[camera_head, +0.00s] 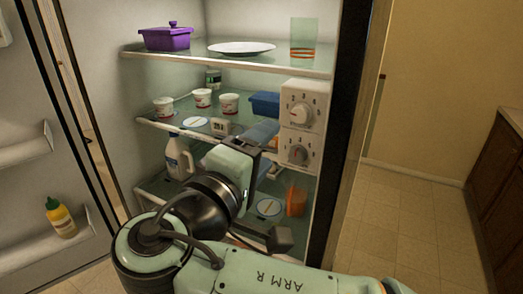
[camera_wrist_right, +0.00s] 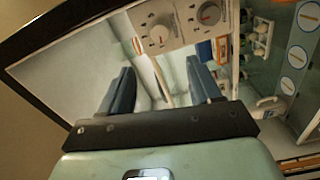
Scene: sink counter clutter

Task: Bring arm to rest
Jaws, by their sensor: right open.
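My right arm reaches from the bottom of the head view into an open fridge. My right gripper (camera_head: 263,134) is in front of the middle shelf, just left of the white control dials (camera_head: 300,118). In the right wrist view its two dark blue fingers (camera_wrist_right: 160,84) stand apart with nothing held between them. The dials also show above the fingers in that view (camera_wrist_right: 180,22). My left gripper is not in view.
The top shelf (camera_head: 220,62) holds a purple container (camera_head: 166,37), a white plate (camera_head: 242,47) and a glass (camera_head: 303,38). Cups and a blue box (camera_head: 265,103) stand lower. A white jug (camera_head: 178,157) is close left of my wrist. Open floor (camera_head: 410,215) lies right.

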